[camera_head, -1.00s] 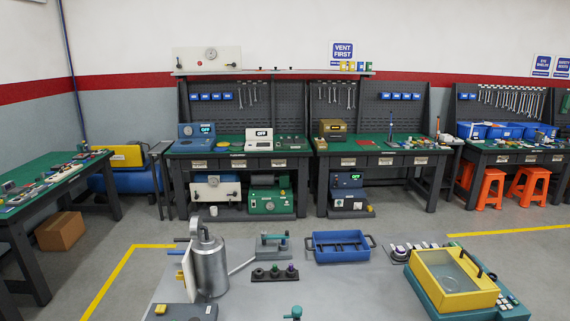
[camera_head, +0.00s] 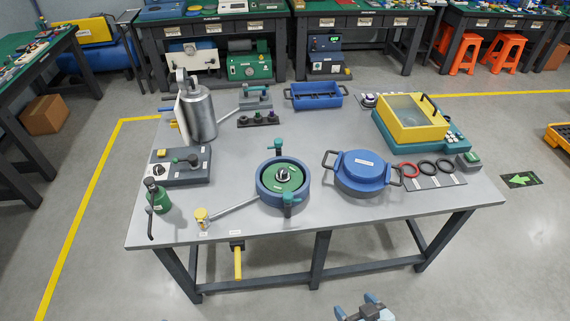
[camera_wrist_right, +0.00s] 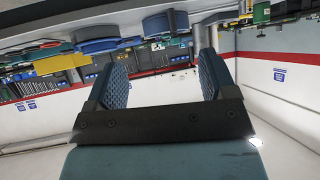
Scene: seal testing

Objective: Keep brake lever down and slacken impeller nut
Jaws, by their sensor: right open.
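A round blue housing (camera_head: 262,190) with a green disc inside sits at the table's front middle. A dark hub with a light centre, likely the impeller nut (camera_head: 283,174), is in the middle of the disc. Green-topped clamps stand at the housing's back and front. A grey bar (camera_head: 235,207) runs from the housing to a yellow-topped post (camera_head: 201,216). A yellow lever (camera_head: 238,263) hangs below the table's front edge; I cannot tell which is the brake lever. My right gripper (camera_head: 358,303) is open and empty, in front of the table, apart from everything. My left gripper is out of view.
On the grey table (camera_head: 330,215) stand a blue lidded pot (camera_head: 360,171), a yellow-lidded case (camera_head: 412,118), a blue tray (camera_head: 314,97), a metal cylinder (camera_head: 201,113), a control box (camera_head: 180,166) and a green bottle (camera_head: 158,199). The table's front right is clear.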

